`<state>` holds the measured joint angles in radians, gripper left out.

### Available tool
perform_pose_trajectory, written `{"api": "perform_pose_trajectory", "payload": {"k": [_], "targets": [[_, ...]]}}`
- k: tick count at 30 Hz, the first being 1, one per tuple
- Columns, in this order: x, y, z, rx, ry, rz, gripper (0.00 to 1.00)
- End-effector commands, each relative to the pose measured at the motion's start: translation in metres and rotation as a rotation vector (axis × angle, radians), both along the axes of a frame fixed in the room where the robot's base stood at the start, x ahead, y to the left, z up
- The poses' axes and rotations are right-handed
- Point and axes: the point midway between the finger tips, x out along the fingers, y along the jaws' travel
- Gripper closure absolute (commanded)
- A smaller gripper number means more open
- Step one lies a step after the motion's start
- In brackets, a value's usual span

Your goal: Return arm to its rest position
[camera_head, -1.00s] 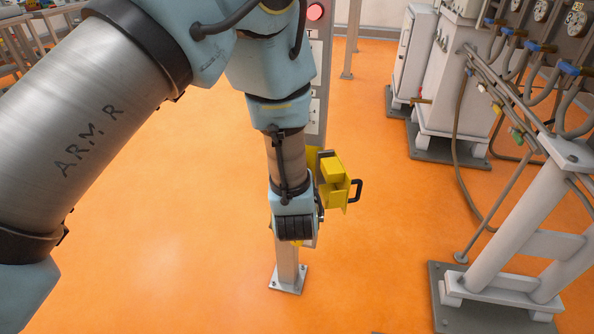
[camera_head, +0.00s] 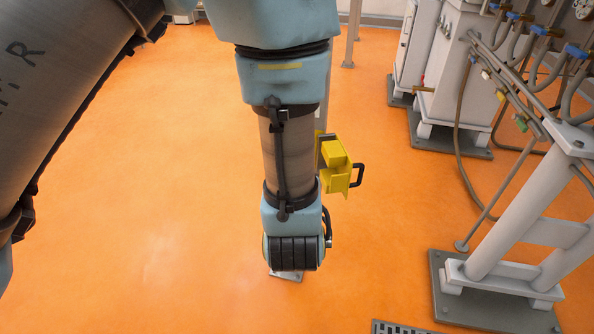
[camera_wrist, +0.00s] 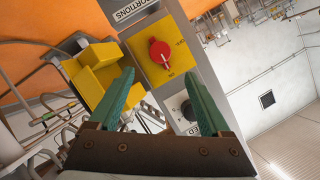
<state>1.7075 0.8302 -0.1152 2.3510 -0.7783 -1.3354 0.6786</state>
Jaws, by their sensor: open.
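My gripper (camera_wrist: 163,105) shows in the wrist view with two green fingers spread apart and nothing between them. Beyond the fingers is a grey panel with a red rotary knob (camera_wrist: 160,54) on a yellow plate and a black round knob (camera_wrist: 189,110) below it. In the head view my arm hangs down in front of the post, and its wrist end hides most of the panel. My gripper's fingers are hidden there. A yellow bracket with a black handle (camera_head: 338,168) sticks out to the right of my arm.
A white pipe stand (camera_head: 510,215) on a grey base stands at the right. White cabinets (camera_head: 440,85) with hoses and blue valves are at the back right. A dark floor grate (camera_head: 405,328) lies at the bottom edge. The orange floor (camera_head: 150,220) at the left is clear.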

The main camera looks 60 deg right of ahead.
Motion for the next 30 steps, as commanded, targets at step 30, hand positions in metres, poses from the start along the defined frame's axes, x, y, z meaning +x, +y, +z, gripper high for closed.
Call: {"api": "perform_pose_trajectory", "payload": {"k": [30], "targets": [[0.249, 0.115, 0.053, 0.122, 0.577, 0.481, 0.19]]}}
